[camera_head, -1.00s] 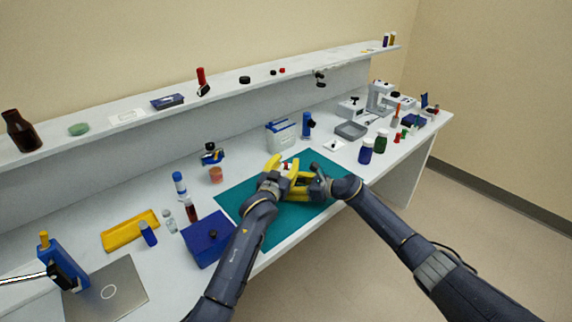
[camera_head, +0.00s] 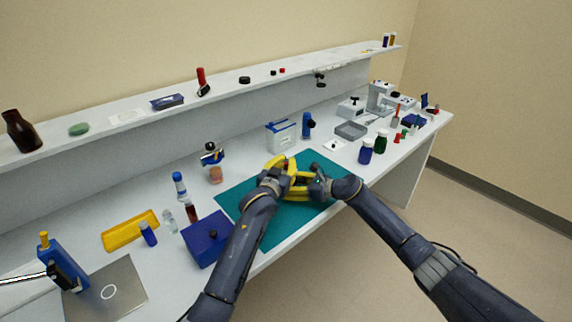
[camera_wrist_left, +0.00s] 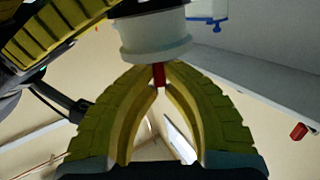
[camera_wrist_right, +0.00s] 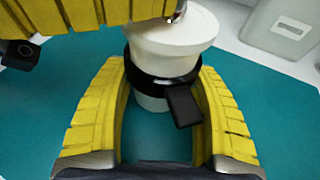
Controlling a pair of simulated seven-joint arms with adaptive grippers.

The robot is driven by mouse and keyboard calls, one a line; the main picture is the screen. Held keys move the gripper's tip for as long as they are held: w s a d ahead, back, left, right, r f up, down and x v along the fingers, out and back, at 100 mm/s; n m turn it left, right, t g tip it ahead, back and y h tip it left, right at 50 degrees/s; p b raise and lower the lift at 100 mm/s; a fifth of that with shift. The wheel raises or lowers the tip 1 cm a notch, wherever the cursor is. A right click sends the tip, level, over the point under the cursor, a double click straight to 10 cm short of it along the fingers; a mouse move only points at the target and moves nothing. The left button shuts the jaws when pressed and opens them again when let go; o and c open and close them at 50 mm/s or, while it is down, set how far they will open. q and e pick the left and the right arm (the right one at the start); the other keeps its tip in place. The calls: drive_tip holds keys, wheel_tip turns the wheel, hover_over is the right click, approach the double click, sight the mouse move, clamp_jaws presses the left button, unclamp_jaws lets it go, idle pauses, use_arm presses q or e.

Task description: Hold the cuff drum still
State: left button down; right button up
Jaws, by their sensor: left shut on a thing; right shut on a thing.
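The cuff drum (camera_wrist_right: 180,38) is a white cylinder with a black band (camera_wrist_right: 165,66) and a black tab. It stands upright over the teal mat (camera_head: 262,232). My right gripper (camera_wrist_right: 160,92) is shut around it at the band, one yellow finger on each side. My left gripper (camera_wrist_left: 158,72) is shut on a small red piece (camera_wrist_left: 158,76) by the drum's white rim (camera_wrist_left: 152,38). In the head view the left gripper (camera_head: 282,164) and right gripper (camera_head: 300,186) meet over the mat and hide most of the drum.
A blue box (camera_head: 207,240) stands left of the mat. A white and blue container (camera_head: 281,134) stands behind it. Blue (camera_head: 366,151) and green (camera_head: 381,141) bottles stand to the right. A shelf (camera_head: 225,84) runs along the back. The front of the mat is bare.

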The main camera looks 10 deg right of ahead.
use_arm(q)
drive_tip(key=g, duration=0.1)
drive_tip(key=w+g+y, duration=0.1)
drive_tip(key=g, duration=0.2)
drive_tip(key=shift+w+d+r+n+y, duration=0.15)
drive_tip(key=shift+w+d+n+y, duration=0.15)
drive_tip(key=shift+n+y, duration=0.1)
drive_tip(key=shift+w+f+g+y, duration=0.2)
drive_tip(key=shift+g+y, duration=0.1)
drive_tip(key=shift+g, duration=0.5)
drive_tip(key=shift+w+f+g+y, duration=0.1)
drive_tip(key=shift+w+g+y, duration=0.15)
drive_tip(key=shift+g, duration=0.55)
drive_tip(key=c, duration=1.5)
unclamp_jaws()
